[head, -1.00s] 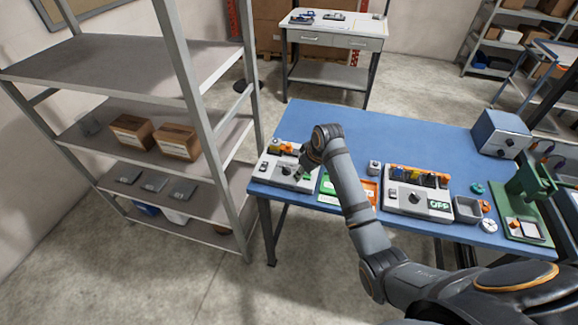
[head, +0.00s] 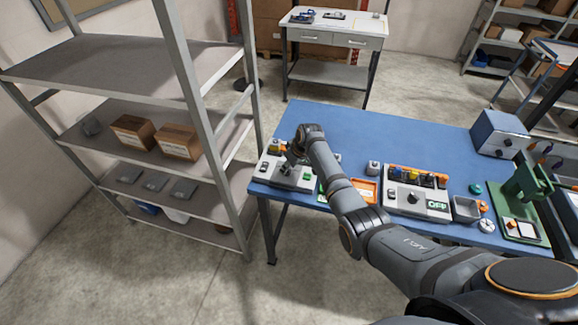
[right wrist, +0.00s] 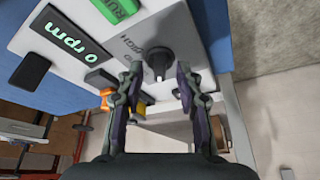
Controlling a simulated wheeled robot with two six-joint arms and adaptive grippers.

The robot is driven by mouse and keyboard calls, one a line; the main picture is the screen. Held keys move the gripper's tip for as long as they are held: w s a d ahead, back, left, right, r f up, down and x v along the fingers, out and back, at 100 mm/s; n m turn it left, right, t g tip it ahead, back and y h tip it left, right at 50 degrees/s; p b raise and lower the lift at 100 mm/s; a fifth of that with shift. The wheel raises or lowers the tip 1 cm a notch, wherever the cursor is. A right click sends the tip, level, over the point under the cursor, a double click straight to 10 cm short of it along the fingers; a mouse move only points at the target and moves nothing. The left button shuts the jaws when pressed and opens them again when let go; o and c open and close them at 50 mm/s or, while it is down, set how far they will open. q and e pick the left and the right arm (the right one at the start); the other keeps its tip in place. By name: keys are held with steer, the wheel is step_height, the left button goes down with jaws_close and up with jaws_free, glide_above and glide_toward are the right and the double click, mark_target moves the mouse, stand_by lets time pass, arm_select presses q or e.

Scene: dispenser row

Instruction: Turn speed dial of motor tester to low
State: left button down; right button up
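The motor tester (head: 296,183) is a light grey box at the left end of the blue table. In the right wrist view its panel shows a black display (right wrist: 65,48) reading 0 rpm, a green RUN button (right wrist: 117,8) and a black speed dial (right wrist: 155,60) with HIGH printed beside it. My right gripper (right wrist: 159,74) is open, its fingertips on either side of the dial's near edge; contact cannot be told. In the head view my right gripper (head: 287,166) hangs over the tester and hides part of it. My left gripper is not in view.
To the right stand a tester reading OFF (head: 405,204), an orange tray (head: 364,190), a grey bin (head: 465,209) and a green press (head: 530,185). A grey shelf unit (head: 190,65) stands close on the left.

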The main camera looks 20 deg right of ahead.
steer(key=shift+w+f, duration=0.1)
steer(key=shift+f, duration=0.1)
jaws_close()
stand_by(0.3)
